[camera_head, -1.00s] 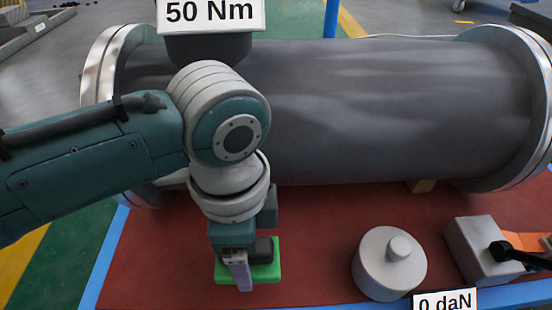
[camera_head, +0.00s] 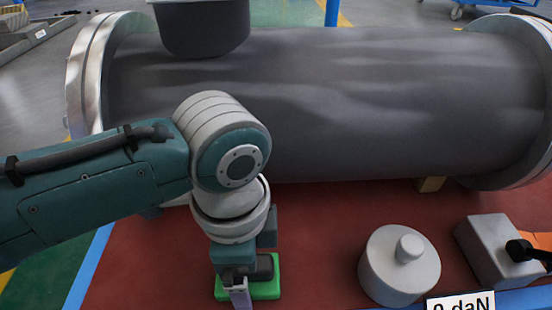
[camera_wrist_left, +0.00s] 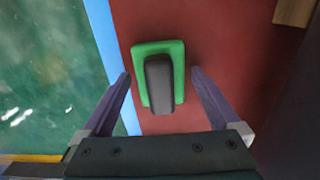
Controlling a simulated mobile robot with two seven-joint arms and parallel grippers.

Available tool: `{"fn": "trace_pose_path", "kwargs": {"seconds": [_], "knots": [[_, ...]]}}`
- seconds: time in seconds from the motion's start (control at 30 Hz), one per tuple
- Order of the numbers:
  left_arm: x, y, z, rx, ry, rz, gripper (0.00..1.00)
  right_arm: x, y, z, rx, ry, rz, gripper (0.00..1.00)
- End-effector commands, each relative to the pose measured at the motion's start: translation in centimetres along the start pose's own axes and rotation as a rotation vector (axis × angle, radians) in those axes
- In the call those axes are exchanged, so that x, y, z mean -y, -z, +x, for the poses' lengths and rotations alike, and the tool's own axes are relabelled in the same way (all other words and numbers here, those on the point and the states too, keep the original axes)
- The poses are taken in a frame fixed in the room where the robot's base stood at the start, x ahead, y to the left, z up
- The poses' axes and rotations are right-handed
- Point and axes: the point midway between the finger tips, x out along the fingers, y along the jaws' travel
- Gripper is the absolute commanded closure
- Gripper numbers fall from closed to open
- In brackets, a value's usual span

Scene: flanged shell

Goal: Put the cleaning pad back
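The cleaning pad is a green block (camera_head: 268,291) with a dark grey grip (camera_head: 265,266). It lies on the red table top, in front of the large grey pipe. In the left wrist view, the green pad (camera_wrist_left: 140,68) and its dark grip (camera_wrist_left: 159,84) show between my finger lines. My left gripper (camera_wrist_left: 160,82) is open, with its two purple fingers spread to either side of the pad and apart from it. In the head view, the left gripper (camera_head: 239,294) is over the pad and partly hides it. My right gripper is in neither view.
A large flanged pipe (camera_head: 330,110) lies across the back, with a dark pot-like part (camera_head: 200,28) on top. A round grey weight (camera_head: 392,275) and a grey block (camera_head: 487,250) with a black handle stand right of the pad. Red table (camera_head: 320,225) between is bare.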

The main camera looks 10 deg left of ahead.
Motion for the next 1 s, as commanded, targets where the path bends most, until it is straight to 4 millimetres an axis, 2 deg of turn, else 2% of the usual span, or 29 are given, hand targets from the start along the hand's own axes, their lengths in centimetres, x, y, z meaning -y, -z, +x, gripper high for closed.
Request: {"fn": "trace_pose_path", "kwargs": {"seconds": [0.23,0.33,0.8,1.0], "knots": [[0.0,0.0,-0.1,0.0,0.0,0.0,0.0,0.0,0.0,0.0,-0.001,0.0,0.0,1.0],[0.1,0.0,-0.8,-0.001,0.001,0.0,0.0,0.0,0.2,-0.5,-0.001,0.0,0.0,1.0],[0.1,0.0,-10.5,-0.001,0.001,0.0,0.0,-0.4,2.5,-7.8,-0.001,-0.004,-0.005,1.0],[0.0,0.0,-12.3,0.0,0.0,0.0,0.0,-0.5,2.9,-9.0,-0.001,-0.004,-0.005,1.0]]}}
